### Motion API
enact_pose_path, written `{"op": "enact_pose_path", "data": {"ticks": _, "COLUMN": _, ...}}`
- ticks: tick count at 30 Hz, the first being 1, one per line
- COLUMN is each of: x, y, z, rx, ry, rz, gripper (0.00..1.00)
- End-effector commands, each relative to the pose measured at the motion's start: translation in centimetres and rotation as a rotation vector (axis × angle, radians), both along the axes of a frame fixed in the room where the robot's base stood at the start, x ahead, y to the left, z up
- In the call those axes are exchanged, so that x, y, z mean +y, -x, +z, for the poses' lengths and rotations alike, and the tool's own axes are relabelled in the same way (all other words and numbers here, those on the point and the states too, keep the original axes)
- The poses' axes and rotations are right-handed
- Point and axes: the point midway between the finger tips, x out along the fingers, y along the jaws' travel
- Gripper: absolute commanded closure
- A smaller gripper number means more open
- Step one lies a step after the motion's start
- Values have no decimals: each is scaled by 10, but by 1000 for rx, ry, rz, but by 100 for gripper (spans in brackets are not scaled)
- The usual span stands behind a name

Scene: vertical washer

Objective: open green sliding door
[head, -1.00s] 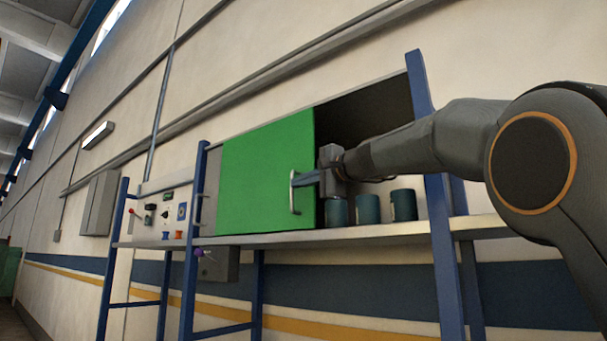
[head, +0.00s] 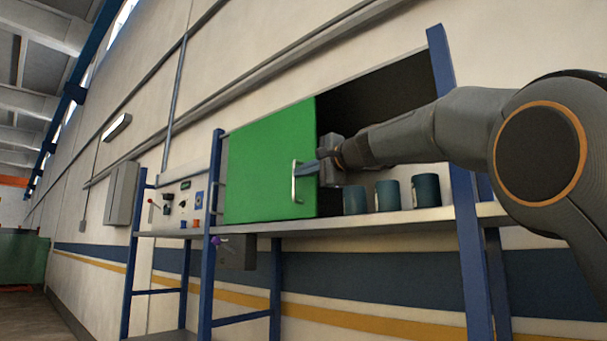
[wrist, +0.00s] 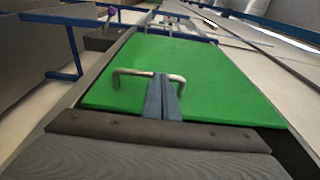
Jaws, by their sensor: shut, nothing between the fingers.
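The green sliding door (head: 262,165) covers the left part of a cabinet on the blue-framed rack, and the right part of the cabinet stands open and dark. Its silver bar handle (head: 294,182) is upright near the door's right edge. My gripper (head: 300,170) is at the handle, its blue fingers together with nothing between them. In the wrist view the green door (wrist: 200,75) fills the middle, and the fingers (wrist: 163,82) reach to the handle (wrist: 131,70), inside or right against its loop. I cannot tell whether they touch it.
Several dark teal cups (head: 388,195) stand on the shelf (head: 350,222) below my arm. A control panel (head: 180,205) with knobs is left of the door. A blue post (head: 462,180) stands right of the cabinet, near my arm.

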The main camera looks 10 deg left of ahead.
Motion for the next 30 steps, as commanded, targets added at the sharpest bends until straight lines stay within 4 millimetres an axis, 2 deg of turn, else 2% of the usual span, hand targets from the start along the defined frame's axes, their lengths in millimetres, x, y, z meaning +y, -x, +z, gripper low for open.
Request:
{"op": "enact_pose_path", "data": {"ticks": 8, "x": -28, "y": 17, "z": -3, "rx": -3, "ry": 0, "rz": 2, "gripper": 100}}
{"op": "enact_pose_path", "data": {"ticks": 15, "x": -70, "y": 47, "z": -3, "rx": -3, "ry": 0, "rz": -3, "gripper": 100}}
{"op": "enact_pose_path", "data": {"ticks": 21, "x": -97, "y": 67, "z": -1, "rx": -2, "ry": -1, "rz": -5, "gripper": 100}}
{"op": "enact_pose_path", "data": {"ticks": 30, "x": -107, "y": 78, "z": 0, "rx": 0, "ry": 0, "rz": -1, "gripper": 100}}
